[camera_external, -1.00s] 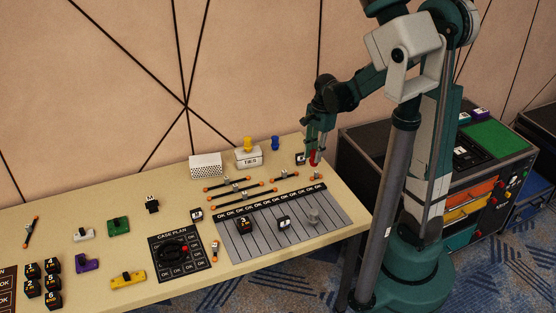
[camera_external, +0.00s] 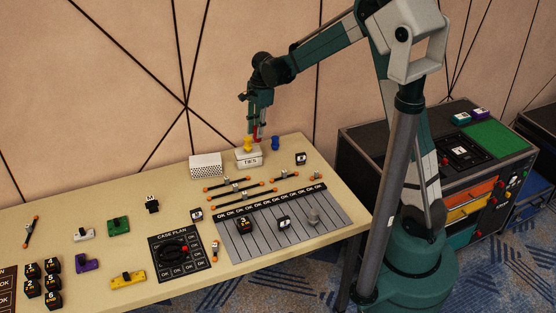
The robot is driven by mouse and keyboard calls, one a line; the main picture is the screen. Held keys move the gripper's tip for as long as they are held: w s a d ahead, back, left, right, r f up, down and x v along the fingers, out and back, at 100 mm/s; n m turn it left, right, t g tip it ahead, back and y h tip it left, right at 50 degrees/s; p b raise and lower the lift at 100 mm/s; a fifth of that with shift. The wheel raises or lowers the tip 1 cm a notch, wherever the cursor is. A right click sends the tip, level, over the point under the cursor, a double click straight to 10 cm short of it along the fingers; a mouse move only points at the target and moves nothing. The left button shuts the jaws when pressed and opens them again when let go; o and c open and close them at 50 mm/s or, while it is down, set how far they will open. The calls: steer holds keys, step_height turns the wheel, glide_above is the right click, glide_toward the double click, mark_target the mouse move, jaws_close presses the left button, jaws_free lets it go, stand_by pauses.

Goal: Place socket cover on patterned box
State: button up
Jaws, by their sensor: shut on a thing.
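My gripper (camera_external: 256,130) points down above the back of the table, over the right part of the white box lettered TIES. It is shut on a small red piece (camera_external: 257,137), which I take to be the socket cover; the fingers partly hide it. A yellow piece (camera_external: 248,146) stands on the TIES box (camera_external: 250,159), right by my fingertips; I cannot tell whether they touch. The patterned box (camera_external: 206,167), white with dark dots, sits just left of the TIES box with its top clear.
A blue piece (camera_external: 275,143) stands right of the TIES box. A dark cube (camera_external: 300,158) and orange-ended rods (camera_external: 237,195) lie in front. A grey striped board (camera_external: 270,237) and black case plan (camera_external: 181,253) fill the front. The table's left back is clear.

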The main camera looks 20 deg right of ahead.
steer(key=w+a+p, duration=0.2)
steer(key=w+a, duration=0.4)
steer(key=a, duration=0.4)
steer(key=p, duration=0.1)
glide_above(205, 159)
steer(key=shift+w+f, duration=0.15)
steer(key=shift+f, duration=0.3)
steer(key=shift+f, duration=0.1)
steer(key=shift+f, duration=3)
steer(key=shift+f, duration=1.9)
steer(key=shift+f, duration=0.15)
